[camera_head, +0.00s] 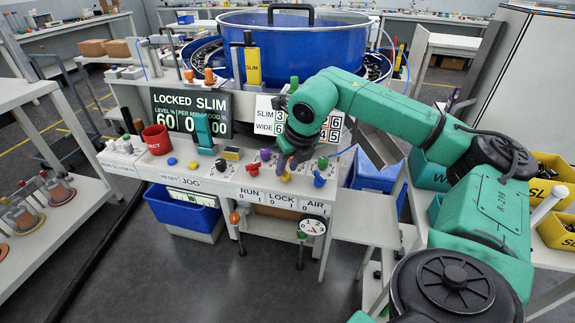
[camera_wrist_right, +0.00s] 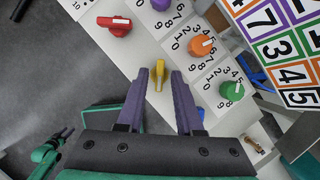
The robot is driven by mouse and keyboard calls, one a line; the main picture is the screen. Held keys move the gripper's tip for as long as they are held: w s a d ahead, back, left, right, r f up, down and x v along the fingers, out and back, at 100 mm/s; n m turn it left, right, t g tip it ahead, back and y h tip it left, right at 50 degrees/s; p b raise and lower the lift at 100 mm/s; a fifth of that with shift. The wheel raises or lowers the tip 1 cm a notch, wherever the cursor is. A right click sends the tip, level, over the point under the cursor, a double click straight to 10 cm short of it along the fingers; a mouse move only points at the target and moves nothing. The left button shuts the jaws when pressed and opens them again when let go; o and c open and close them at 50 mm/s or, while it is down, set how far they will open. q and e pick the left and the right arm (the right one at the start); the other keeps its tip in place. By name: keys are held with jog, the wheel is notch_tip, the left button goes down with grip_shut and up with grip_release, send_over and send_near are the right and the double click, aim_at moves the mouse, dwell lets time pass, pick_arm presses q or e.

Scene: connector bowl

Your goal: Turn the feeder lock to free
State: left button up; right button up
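The feeder lock is the yellow knob (camera_wrist_right: 158,74), above the LOCK label (camera_head: 283,203) on the sloped panel front. My right gripper (camera_wrist_right: 160,76) is open, with its two purple-grey fingers to either side of the yellow knob in the wrist view. It holds nothing, and I cannot tell whether a finger touches the knob. In the head view the right gripper (camera_head: 288,163) reaches down over the panel. The display (camera_head: 191,113) reads LOCKED SLIM. A small green arm with a dark end (camera_wrist_right: 62,134), likely my left, shows in the wrist view; its fingers are unclear.
Close by are a red knob (camera_wrist_right: 114,26), a blue knob (camera_wrist_right: 200,113), an orange dial (camera_wrist_right: 201,45) and a green dial (camera_wrist_right: 231,91). A red cup (camera_head: 157,139) stands on the panel's left. The blue bowl (camera_head: 295,48) is behind.

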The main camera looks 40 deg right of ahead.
grip_shut()
